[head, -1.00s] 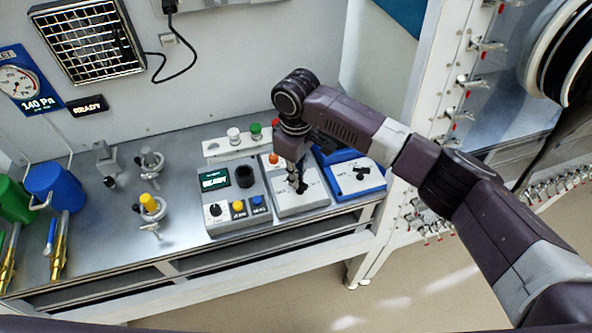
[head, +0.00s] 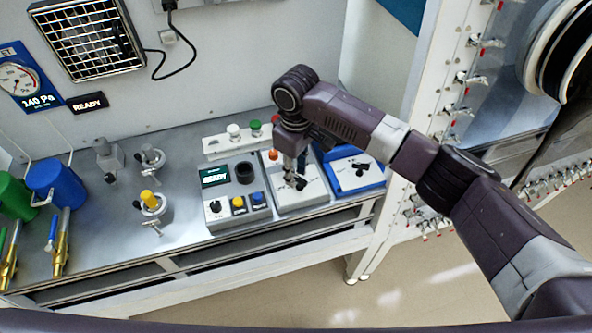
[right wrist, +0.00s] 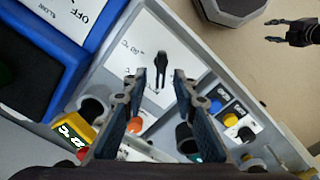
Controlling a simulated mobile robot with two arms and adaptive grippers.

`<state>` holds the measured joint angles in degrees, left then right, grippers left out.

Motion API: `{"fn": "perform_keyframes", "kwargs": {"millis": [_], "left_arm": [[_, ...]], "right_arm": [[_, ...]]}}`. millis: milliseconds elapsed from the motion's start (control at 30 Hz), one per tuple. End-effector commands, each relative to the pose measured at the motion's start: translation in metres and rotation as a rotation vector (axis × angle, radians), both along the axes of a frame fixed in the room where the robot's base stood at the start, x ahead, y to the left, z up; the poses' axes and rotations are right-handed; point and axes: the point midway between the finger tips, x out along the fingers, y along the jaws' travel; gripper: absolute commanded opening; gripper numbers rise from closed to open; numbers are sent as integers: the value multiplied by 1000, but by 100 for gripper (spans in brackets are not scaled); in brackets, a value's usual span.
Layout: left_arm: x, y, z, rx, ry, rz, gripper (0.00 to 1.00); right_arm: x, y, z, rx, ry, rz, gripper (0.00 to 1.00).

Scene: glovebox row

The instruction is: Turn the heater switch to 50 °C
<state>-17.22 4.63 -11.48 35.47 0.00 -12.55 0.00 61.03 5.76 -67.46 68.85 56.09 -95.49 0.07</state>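The heater is a grey box with a pale top (head: 312,193), between the READY box and the blue box; its top also shows in the right wrist view (right wrist: 190,65). Its switch is a black pointer knob (right wrist: 160,62). Small °C marks surround it, but I cannot read their numbers for certain. My right gripper (right wrist: 155,78) is open and empty, its fingers apart on either side of the knob's near end in that view; contact is unclear. In the head view the right gripper (head: 291,176) points down over the heater and partly covers the knob. My left gripper (right wrist: 272,31) appears open, away over the floor.
The READY box (head: 238,190) with a dial and coloured buttons stands left of the heater. A blue box (head: 371,188) with its own black switch stands right. An orange button (right wrist: 135,125) and a yellow °C display (right wrist: 75,132) are near my right fingers.

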Motion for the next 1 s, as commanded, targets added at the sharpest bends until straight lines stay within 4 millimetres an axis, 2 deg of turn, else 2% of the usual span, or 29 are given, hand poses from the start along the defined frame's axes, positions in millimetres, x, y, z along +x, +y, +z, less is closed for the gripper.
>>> {"fn": "perform_keyframes", "kwargs": {"millis": [167, 500, 633, 800, 1000], "left_arm": [[-1, 1, 0, 1, 2, 0, 40], [0, 0, 0, 0, 0, 0, 40], [1, -1, 0, 0, -1, 0, 40], [1, -1, 0, -1, -1, 1, 40], [1, -1, 0, -1, -1, 0, 40]], "right_arm": [[0, 1, 13, 2, -2, 1, 26], [1, 1, 83, 2, -4, 0, 26], [1, 0, 104, 2, -3, 0, 26], [0, 0, 118, 0, -1, 0, 26], [0, 0, 121, 1, -1, 0, 26]]}}
